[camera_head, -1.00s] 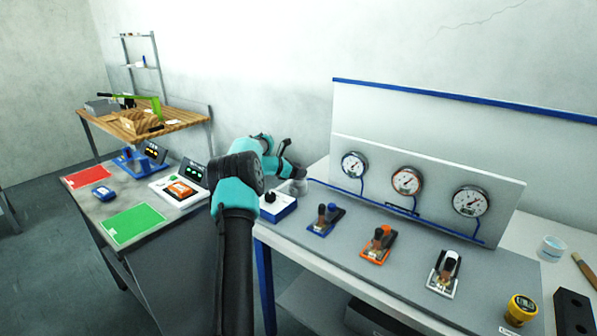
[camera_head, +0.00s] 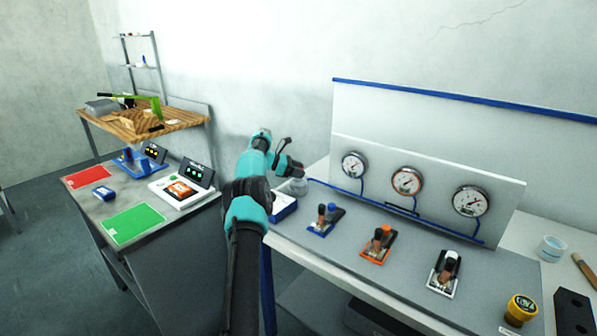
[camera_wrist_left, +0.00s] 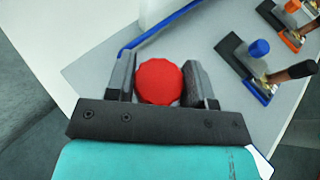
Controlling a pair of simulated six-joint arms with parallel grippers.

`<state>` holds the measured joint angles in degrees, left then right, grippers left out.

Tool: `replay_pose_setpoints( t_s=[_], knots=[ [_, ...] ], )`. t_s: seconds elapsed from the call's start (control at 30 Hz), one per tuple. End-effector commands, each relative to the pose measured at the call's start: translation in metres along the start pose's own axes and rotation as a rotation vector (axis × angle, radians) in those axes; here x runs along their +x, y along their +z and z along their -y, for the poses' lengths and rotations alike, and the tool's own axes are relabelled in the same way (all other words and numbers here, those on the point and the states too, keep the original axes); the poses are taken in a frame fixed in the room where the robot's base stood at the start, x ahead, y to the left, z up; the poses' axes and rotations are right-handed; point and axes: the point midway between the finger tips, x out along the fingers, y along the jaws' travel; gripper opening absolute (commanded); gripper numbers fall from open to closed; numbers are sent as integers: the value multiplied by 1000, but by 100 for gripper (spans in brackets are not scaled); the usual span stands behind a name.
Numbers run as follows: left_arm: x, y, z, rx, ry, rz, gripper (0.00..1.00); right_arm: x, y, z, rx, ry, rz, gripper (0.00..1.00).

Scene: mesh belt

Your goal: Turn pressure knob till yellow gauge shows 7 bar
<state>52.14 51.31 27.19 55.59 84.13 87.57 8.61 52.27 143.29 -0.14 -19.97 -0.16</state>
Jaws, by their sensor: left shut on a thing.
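A red, ridged round knob (camera_wrist_left: 160,82) sits between the fingers of my left gripper (camera_wrist_left: 158,76) in the left wrist view. The gripper is shut on it. The yellow gauge (camera_head: 520,309) stands near the right front of the bench. Its dark face is too small to read. My right gripper is not in view.
Three round dial gauges (camera_head: 407,182) hang on the white panel behind the bench. Blue, orange and white valve blocks (camera_head: 378,244) stand before it. A table with red and green mats (camera_head: 134,222) is at left.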

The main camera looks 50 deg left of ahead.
Motion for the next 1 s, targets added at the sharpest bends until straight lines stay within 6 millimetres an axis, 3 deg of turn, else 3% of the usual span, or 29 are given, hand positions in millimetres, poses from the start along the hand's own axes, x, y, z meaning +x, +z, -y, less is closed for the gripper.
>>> replay_pose_setpoints(
  t_s=[1.0],
  knots=[
    [0,0,0,35,-88,0,25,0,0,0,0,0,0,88]
  ],
)
